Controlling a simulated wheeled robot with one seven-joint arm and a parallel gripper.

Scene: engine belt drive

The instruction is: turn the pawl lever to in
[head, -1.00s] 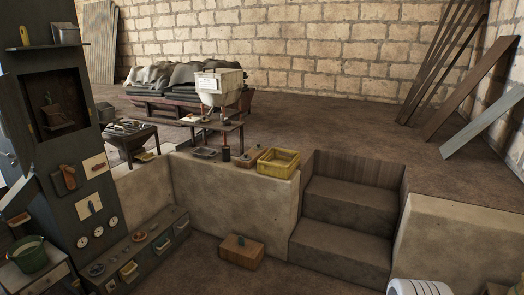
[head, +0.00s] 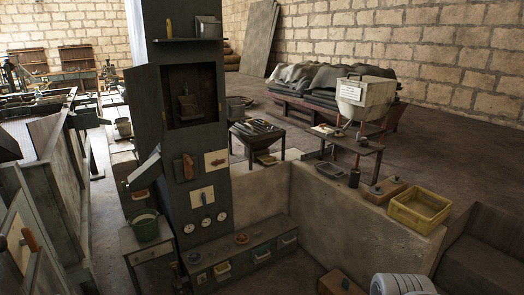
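I cannot tell for sure which part is the pawl lever. A tall dark cabinet (head: 195,110) stands left of centre in the head view. Its front bears a brown handle (head: 187,168), a small red lever on a cream plate (head: 217,162), and a small dark lever on a pale plate (head: 203,195). Another lever with an orange-brown grip (head: 30,240) stands at the far lower left. Any in or out marking is too small to read. My gripper is not in view; only a white ribbed part, probably of my arm, shows at the lower right.
A low drawer bench (head: 240,260) runs right from the cabinet's foot. A green bucket (head: 145,226) stands on a small table at its left. A low wall (head: 330,200) carries a yellow crate (head: 420,210). Dark machinery and panels crowd the left side.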

